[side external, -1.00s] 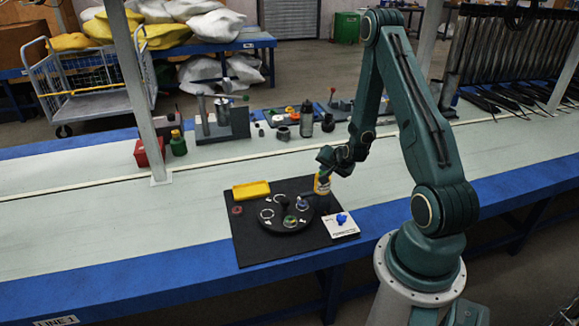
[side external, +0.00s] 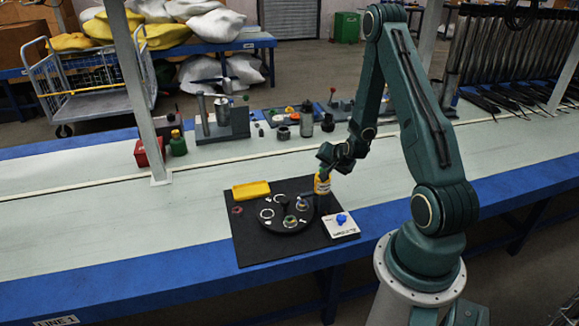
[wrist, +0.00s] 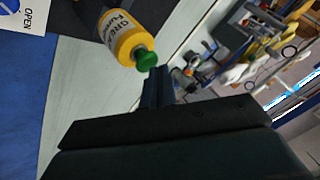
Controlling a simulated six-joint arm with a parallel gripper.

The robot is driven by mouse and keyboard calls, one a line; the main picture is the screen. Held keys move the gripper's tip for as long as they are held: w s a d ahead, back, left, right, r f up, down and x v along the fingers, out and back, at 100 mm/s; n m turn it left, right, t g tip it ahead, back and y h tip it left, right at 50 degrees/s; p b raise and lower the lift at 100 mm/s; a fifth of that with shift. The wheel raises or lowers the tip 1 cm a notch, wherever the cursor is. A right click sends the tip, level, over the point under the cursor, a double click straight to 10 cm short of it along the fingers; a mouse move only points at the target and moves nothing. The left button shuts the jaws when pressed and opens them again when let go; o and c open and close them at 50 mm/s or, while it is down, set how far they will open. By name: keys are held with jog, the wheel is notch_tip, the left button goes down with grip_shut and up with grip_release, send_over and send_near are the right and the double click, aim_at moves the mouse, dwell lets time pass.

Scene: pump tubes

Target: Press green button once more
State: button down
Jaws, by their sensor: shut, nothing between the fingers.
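A yellow bottle-like pump (side external: 322,186) stands at the right of the black turntable; its label is partly legible. In the wrist view the yellow pump (wrist: 121,36) has a round green button (wrist: 146,60) on its end. My gripper (side external: 325,167) is just above the pump in the side view. In the wrist view the narrow fingers of my gripper (wrist: 158,73) are shut and empty, with their tips right beside the green button. I cannot tell whether they touch it. The button is too small to make out in the side view.
A black round turntable (side external: 268,226) with rings and small parts sits on a black mat (side external: 253,254). A yellow tray (side external: 251,189) lies behind it. A white plate (side external: 345,231) with a blue knob (side external: 341,219) lies front right.

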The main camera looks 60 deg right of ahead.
jog(key=shift+r, duration=3)
jog(key=shift+r, duration=0.1)
jog(key=shift+w+a+r, duration=0.2)
jog(key=shift+a+r, duration=0.05)
jog(key=a+r+n+y, duration=0.4)
jog(key=a+r+n, duration=0.5)
jog(key=a+r, duration=0.95)
jog(key=s+a+r+n+y, duration=0.1)
jog(key=s+a+r+n, duration=0.1)
jog(key=s+a+n, duration=0.2)
jog(key=s+a+r+n+g, duration=0.1)
jog(key=s+a+r+n, duration=0.2)
jog(key=s+a, duration=0.6)
jog(key=shift+s+a+r+n+g+y, duration=0.3)
jog(key=shift+s+a+n+y, duration=0.1)
jog(key=shift+s, duration=0.75)
